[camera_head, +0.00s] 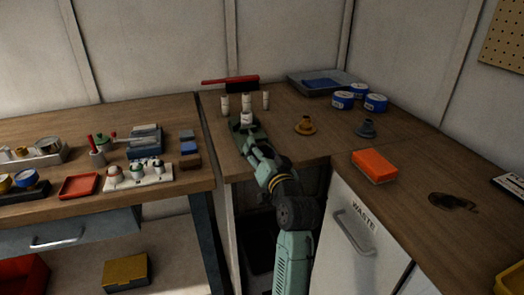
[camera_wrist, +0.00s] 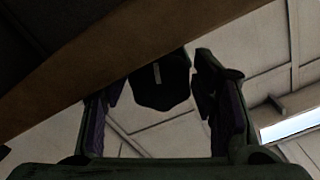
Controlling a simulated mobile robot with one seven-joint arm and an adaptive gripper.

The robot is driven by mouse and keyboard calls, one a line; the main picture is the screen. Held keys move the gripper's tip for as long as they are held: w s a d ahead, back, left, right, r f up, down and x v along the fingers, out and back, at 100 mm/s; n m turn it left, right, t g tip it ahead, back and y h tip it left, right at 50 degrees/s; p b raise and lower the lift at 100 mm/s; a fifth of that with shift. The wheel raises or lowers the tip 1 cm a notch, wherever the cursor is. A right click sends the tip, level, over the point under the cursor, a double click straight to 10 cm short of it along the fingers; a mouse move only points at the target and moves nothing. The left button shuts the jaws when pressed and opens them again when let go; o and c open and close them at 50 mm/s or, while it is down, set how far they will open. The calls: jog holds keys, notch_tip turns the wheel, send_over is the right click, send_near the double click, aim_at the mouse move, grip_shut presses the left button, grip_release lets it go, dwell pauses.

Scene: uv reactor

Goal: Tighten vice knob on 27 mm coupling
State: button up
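The green vice (camera_head: 243,134) stands at the front edge of the far bench, with a white coupling (camera_head: 246,118) upright in it. In the wrist view, a dark, faceted knob (camera_wrist: 163,88) with a small pale mark shows between the fingers of my gripper (camera_wrist: 158,92). The fingers are apart on either side of the knob, with a narrow gap visible at each side. I cannot tell how deep the knob sits between them. In the head view my own arm hides the fingers and the knob.
The bench edge (camera_wrist: 125,62) crosses the wrist view close above the fingers. Several white pieces (camera_head: 225,104) stand behind the vice. A brown flanged part (camera_head: 305,125) and a grey one (camera_head: 367,129) stand to the right. An orange block (camera_head: 374,166) lies on the right bench.

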jog(key=shift+o, duration=0.8)
